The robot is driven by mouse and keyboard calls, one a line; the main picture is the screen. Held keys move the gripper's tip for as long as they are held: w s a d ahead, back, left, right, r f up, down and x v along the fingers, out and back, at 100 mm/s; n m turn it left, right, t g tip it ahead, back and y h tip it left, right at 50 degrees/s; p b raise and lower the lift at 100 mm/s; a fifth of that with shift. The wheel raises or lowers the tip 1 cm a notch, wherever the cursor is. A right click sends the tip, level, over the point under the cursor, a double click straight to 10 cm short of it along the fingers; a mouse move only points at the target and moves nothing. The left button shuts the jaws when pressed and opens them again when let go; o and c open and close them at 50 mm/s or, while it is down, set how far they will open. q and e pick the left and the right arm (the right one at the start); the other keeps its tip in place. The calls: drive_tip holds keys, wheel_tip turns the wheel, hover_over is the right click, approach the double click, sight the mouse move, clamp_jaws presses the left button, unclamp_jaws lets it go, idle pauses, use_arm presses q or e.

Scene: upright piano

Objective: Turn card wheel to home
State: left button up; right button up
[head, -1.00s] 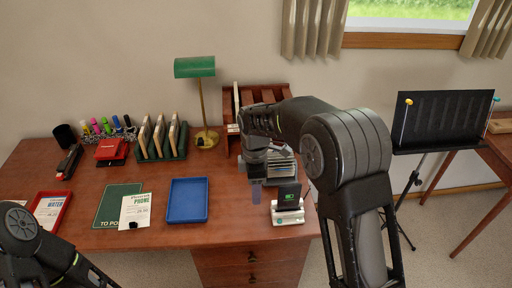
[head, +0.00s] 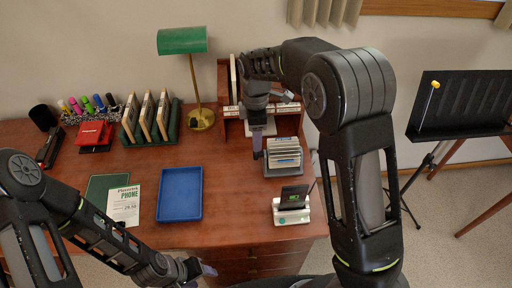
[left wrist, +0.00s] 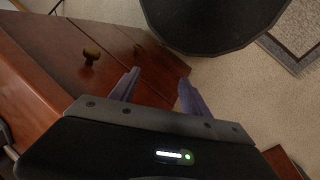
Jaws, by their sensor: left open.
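The card wheel (head: 284,158) appears to be the grey holder with a fan of pale cards, standing at the right of the desk. My right gripper (head: 258,152) points down just left of the cards, with its fingers seen edge-on. I cannot tell whether it touches them or whether its jaws are apart. My left gripper (head: 208,270) is low over the front edge of the desk. In the left wrist view its two purple fingers (left wrist: 158,92) are apart with nothing between them, in front of the drawer fronts.
A phone on a white stand (head: 292,205) sits in front of the card wheel. A blue tray (head: 180,195) lies left of it. A music stand (head: 460,105) is at right.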

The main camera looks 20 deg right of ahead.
sight(275, 153)
drive_tip(key=shift+f+p, duration=0.75)
drive_tip(key=shift+f, duration=3.2)
drive_tip(key=shift+c, duration=0.3)
clamp_jaws()
